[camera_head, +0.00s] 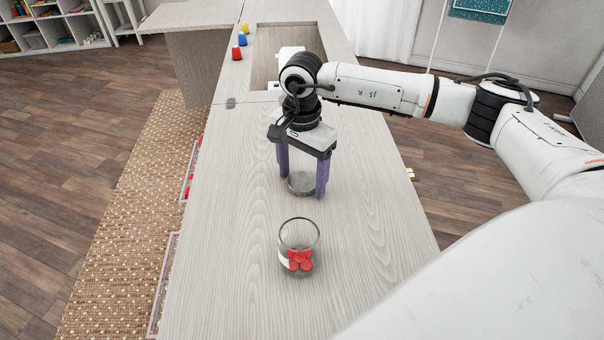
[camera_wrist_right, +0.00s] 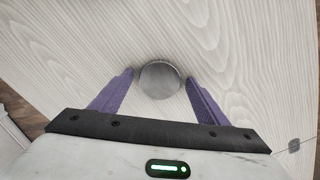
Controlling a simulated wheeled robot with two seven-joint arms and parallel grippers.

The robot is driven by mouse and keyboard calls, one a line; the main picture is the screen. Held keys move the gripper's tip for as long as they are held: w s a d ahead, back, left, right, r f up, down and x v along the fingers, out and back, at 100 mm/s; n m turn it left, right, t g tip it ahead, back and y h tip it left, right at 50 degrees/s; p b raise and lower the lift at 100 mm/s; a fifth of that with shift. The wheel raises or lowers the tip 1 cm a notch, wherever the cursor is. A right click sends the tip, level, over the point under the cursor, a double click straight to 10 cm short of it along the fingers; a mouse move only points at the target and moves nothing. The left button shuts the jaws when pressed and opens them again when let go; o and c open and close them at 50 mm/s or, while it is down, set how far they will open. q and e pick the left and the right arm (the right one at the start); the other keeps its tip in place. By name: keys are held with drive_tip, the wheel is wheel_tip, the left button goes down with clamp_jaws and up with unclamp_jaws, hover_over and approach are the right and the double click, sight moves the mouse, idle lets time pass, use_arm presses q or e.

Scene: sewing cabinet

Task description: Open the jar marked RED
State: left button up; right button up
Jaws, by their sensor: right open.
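The glass jar (camera_head: 299,235) stands upright on the cabinet top with red pieces (camera_head: 300,260) in its bottom. Its top is open, with no lid on it. A pale patch shows on its side, but I cannot read any marking. A round grey lid (camera_head: 302,185) lies on the surface behind the jar. My right gripper (camera_head: 303,187) points down over the lid with its purple fingers apart, one on each side. In the right wrist view the lid (camera_wrist_right: 160,80) sits between the fingertips, with gaps showing. My left gripper is out of view.
The pale wood cabinet top (camera_head: 230,280) is clear around the jar. Red, blue and yellow small items (camera_head: 241,40) stand at the back left, beside a recessed opening (camera_head: 265,70). Clear-sided drawers (camera_head: 160,285) stick out along the left edge.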

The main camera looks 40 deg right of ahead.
sight(302, 182)
wheel_tip(302, 182, up, 12)
idle(0.4)
drive_tip(key=shift+s, duration=0.1)
